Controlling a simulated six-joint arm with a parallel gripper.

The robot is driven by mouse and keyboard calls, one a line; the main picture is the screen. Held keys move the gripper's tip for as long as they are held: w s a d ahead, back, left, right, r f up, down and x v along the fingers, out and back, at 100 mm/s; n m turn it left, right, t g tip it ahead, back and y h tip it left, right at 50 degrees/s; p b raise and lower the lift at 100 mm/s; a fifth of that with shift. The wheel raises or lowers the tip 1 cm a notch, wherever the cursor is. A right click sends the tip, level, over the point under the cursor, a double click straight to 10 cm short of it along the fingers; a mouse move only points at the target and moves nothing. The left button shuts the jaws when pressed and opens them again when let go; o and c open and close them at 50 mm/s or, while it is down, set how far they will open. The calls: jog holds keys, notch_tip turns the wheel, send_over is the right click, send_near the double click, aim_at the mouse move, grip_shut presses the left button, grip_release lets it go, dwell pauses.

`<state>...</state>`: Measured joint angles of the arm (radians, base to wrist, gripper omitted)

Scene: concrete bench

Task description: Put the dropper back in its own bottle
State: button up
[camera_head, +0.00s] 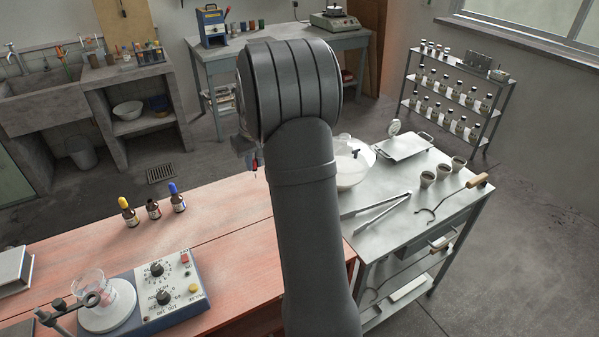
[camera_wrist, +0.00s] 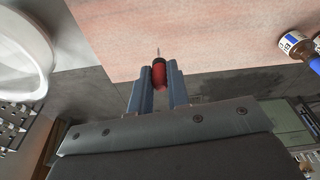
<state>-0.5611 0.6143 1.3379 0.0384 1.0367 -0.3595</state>
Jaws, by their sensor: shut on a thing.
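My gripper (camera_wrist: 160,82) is shut on the red rubber bulb of the dropper (camera_wrist: 159,73). The dropper's thin tip points away from the jaws, over the reddish bench top. In the head view the red dropper (camera_head: 254,163) shows small beside my arm, which hides most of the gripper. The open dark bottle (camera_head: 153,209) stands upright on the bench, left of the gripper and apart from it. It is between a yellow-topped bottle (camera_head: 129,212) and a blue-topped bottle (camera_head: 177,198). The blue-topped bottle (camera_wrist: 294,44) also shows at the right of the wrist view.
A stirrer hotplate (camera_head: 155,292) with a glass beaker (camera_head: 88,287) stands at the bench front. The bench between the bottles and my arm is clear.

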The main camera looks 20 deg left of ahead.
jog(key=s+a+r+n, duration=0.3)
jog(key=s+a, duration=0.2)
jog(key=a, duration=0.4)
jog(key=s+a+r+n, duration=0.25)
jog(key=s+a, duration=0.25)
jog(key=a, duration=0.3)
jog(key=n+g, duration=0.1)
jog(key=n, duration=0.1)
send_over(153, 209)
jog(key=w+a, duration=0.1)
jog(key=shift+f+y, duration=0.3)
jog(key=shift+f, duration=1.4)
jog(key=shift+f, duration=1.1)
jog(key=shift+f, duration=0.9)
jog(key=o, duration=1.1)
